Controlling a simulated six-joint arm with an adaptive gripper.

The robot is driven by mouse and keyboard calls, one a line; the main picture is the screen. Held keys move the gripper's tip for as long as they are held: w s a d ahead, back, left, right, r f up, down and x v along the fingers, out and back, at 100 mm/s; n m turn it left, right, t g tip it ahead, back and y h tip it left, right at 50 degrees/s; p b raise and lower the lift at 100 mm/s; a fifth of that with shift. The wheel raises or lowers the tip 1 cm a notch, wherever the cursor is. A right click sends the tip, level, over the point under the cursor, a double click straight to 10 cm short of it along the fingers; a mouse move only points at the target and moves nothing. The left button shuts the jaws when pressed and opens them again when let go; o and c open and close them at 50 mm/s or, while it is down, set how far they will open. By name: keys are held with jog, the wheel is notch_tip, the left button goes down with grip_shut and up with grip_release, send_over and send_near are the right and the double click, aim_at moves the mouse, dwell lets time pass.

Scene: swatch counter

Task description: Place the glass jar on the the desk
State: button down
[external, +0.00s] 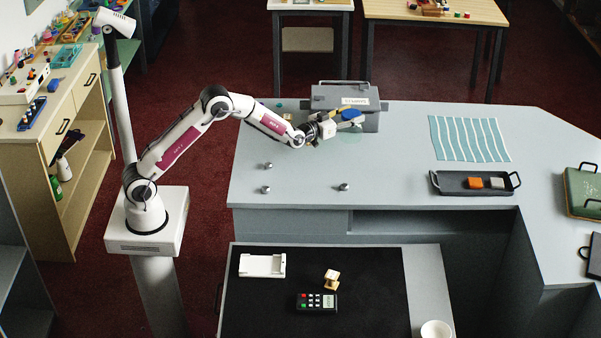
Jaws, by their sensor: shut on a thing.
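My gripper (343,120) is over the far left part of the grey counter (390,160), in front of a grey metal box. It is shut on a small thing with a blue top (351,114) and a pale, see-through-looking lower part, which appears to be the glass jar. The fingers and the thing are too small to separate clearly. I cannot tell whether it touches the counter or the box. A lower desk (375,275) with a black top stands in front of the counter.
The grey box (368,97) has a label and a raised handle. Several metal knobs (343,187) stand on the counter. A black tray (460,190) holds orange and grey blocks. The desk bears a white holder (262,265), a keypad (316,302) and a wooden piece (331,280); its middle has bare room.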

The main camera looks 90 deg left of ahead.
jog(key=shift+f, duration=1.75)
jog(key=shift+f, duration=0.15)
jog(key=c, duration=0.9)
grip_release()
jog(key=shift+v, duration=6)
